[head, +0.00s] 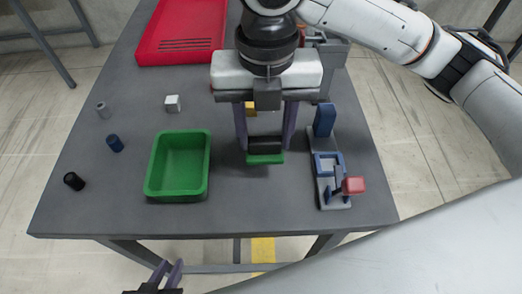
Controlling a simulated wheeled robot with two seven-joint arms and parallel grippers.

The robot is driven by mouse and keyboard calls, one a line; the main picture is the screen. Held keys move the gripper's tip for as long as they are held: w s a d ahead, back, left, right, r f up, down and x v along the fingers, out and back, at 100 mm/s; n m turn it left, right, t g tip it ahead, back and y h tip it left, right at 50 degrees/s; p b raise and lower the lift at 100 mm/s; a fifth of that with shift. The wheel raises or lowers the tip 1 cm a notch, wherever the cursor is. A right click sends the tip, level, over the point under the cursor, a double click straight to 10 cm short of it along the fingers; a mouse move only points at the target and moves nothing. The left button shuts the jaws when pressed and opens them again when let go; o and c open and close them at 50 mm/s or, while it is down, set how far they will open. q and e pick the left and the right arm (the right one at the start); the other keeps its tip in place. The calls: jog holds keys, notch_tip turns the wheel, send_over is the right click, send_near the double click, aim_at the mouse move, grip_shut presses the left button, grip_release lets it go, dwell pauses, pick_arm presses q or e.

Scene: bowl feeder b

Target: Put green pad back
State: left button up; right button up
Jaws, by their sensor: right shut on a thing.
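The green pad (265,158) is a flat green piece with a dark block on top of it. It is between the fingers of my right gripper (265,148), which is shut on it, over the middle of the grey table. I cannot tell whether the pad touches the table. My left gripper (169,268) is low at the bottom left, in front of the table's front edge. Only its finger ends and a bit of its body show, so its opening is unclear.
A green bin (180,191) stands left of the pad, a blue fixture with a red knob (353,185) right of it. A red tray (170,52) is at the back left. A white cube (172,103) and small cylinders (115,143) lie left. A yellow piece (250,108) is partly hidden behind my gripper.

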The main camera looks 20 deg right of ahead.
aim_at(265, 138)
notch_tip(265, 138, down, 2)
jog(key=shift+s+f, duration=0.15)
jog(key=shift+f, duration=0.35)
notch_tip(265, 138, down, 3)
jog(key=shift+f+b, duration=0.2)
jog(key=shift+b, duration=0.3)
jog(key=o, duration=1)
jog(key=shift+o, duration=0.2)
